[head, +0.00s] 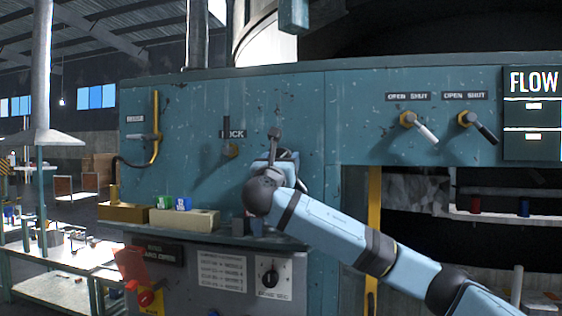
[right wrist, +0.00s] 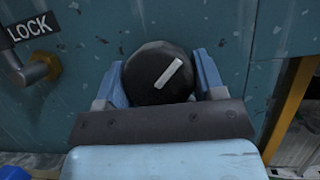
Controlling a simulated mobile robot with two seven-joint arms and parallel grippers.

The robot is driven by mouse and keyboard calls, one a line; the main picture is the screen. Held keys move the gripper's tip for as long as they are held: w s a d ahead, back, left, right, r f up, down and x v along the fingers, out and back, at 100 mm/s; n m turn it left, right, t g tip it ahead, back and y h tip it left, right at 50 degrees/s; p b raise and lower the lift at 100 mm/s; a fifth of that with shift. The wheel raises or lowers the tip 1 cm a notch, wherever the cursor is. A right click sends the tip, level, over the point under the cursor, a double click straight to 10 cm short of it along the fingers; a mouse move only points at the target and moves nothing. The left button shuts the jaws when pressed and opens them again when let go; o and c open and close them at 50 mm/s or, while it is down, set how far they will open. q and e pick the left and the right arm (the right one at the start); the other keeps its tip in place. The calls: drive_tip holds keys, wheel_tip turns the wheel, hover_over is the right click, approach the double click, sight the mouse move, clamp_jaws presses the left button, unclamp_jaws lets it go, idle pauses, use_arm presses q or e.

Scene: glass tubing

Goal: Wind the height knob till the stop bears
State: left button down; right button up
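The height knob (right wrist: 160,74) is a round black knob with a white pointer bar, set on the teal panel; I take it to be this one, as no label for it shows. The bar tilts up to the right in the right wrist view. My right gripper (right wrist: 162,78) has one finger on each side of the knob, both seeming to touch it. In the head view my right gripper (head: 277,157) is at the panel, and my wrist hides the knob. I cannot make out the stop. My left gripper is not in view.
The LOCK lever (head: 230,150) is just left of the knob; it also shows in the right wrist view (right wrist: 38,70). Two OPEN/SHUT levers (head: 415,125) are to the right. A ledge (head: 215,237) below carries small blocks. A yellow post (right wrist: 292,110) stands at the right.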

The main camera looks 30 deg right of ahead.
drive_tip(key=shift+f+m+b, duration=0.1)
drive_tip(key=shift+m+b, duration=0.25)
drive_tip(key=shift+m, duration=0.05)
drive_tip(key=shift+f+m+g+h+b, duration=0.1)
drive_tip(key=shift+m+g+h+b, duration=0.2)
drive_tip(key=shift+m+g+b, duration=0.35)
drive_tip(key=shift+a+m+h+b, duration=0.1)
drive_tip(key=shift+m+h+b, duration=0.2)
drive_tip(key=shift+m+b, duration=0.65)
drive_tip(key=m+g, duration=0.1)
drive_tip(key=m, duration=0.1)
drive_tip(key=shift+m+b, duration=0.4)
drive_tip(key=m+g+b, duration=0.1)
drive_tip(key=m+g, duration=0.1)
drive_tip(key=shift+w+m+h, duration=0.1)
drive_tip(key=shift+m+h, duration=0.2)
drive_tip(key=shift+h, duration=0.1)
drive_tip(key=shift+r+m+g+b, duration=0.2)
drive_tip(key=shift+m+g+b, duration=0.25)
drive_tip(key=shift+m, duration=0.45)
drive_tip(key=shift+r, duration=0.1)
